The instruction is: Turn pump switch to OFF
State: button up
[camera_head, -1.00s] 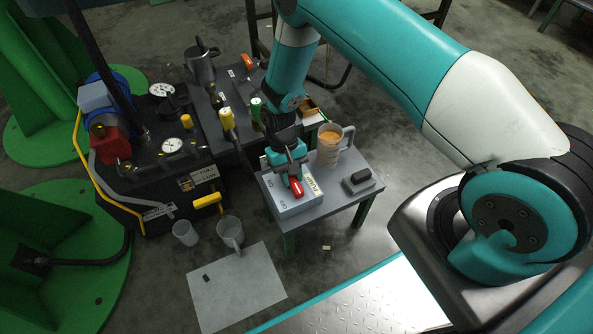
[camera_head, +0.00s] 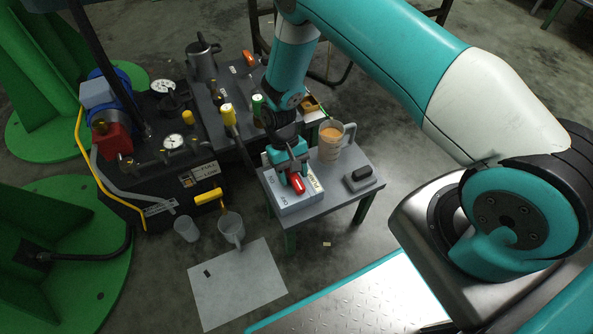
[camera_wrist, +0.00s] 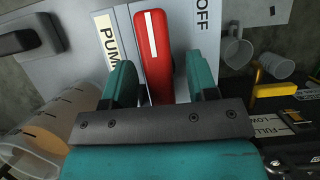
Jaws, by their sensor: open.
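The pump switch is a pale box (camera_head: 296,204) on a small grey table, with a red handle (camera_head: 297,184) on top. In the wrist view the red handle (camera_wrist: 153,45) has a white stripe and stands lengthwise between my fingers. A PUMP label (camera_wrist: 107,40) is to its left and OFF lettering (camera_wrist: 203,14) is to its right. My gripper (camera_head: 289,165) is open, with one finger on each side of the handle; it also shows in the wrist view (camera_wrist: 160,66). A gap shows beside each finger.
A glass mug of orange liquid (camera_head: 331,142) stands close by on the table, right of my gripper. A dark block on a grey base (camera_head: 360,178) lies near the table's right edge. The pump unit with gauges (camera_head: 173,142) stands left, with two cups on the floor.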

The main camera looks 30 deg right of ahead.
jog(key=p+v, duration=0.4)
jog(key=v, duration=1.3)
jog(key=shift+r, duration=0.2)
jog(key=s+a+r+n+t+y, duration=0.15)
jog(key=s+r, duration=0.25)
jog(key=r, duration=0.6)
jog(key=s+a+r+n+t, duration=0.15)
jog(key=s+r, duration=0.25)
jog(key=r, duration=0.5)
jog(key=s+a+r+n+t+y, duration=0.1)
jog(key=s+r+n, duration=0.1)
jog(key=s+r, duration=0.5)
jog(key=s+a+r+n+t+y, duration=0.1)
jog(key=s+r+n+y, duration=0.15)
jog(key=s, duration=0.75)
notch_tip(320, 180, up, 26)
jog(key=p, duration=2.6)
jog(key=shift+s+r+m+h, duration=0.15)
jog(key=shift+r+m+h, duration=0.1)
jog(key=shift+m+h, duration=0.15)
